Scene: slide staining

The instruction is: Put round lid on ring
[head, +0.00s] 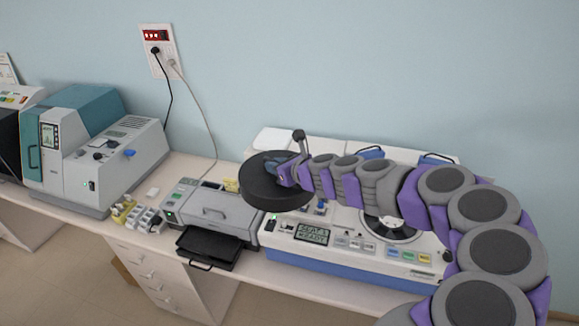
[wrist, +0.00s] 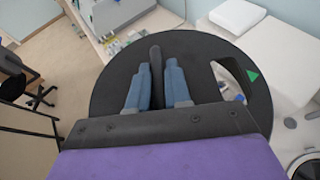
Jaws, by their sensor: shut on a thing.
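My gripper (head: 288,173) is shut on the upright handle of a round black lid (head: 262,194). In the wrist view, the blue fingers of my gripper (wrist: 157,75) close on both sides of the dark handle. The lid (wrist: 112,88) has a cutout on its right side and a green triangle mark (wrist: 252,76) near the rim. In the head view the lid is over the left part of the white and blue machine. A round ring-like part (head: 390,228) is on the machine's top, right of the lid and partly covered by my arm. It shows partly at the lower right of the wrist view (wrist: 306,166).
The white and blue machine (head: 330,268) has a display and coloured buttons along its front. A grey printer-like device (head: 215,208) with a black tray (head: 208,248) stands left of it. A grey and teal instrument (head: 100,165) stands farther left. Cables hang from a wall socket (head: 158,50).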

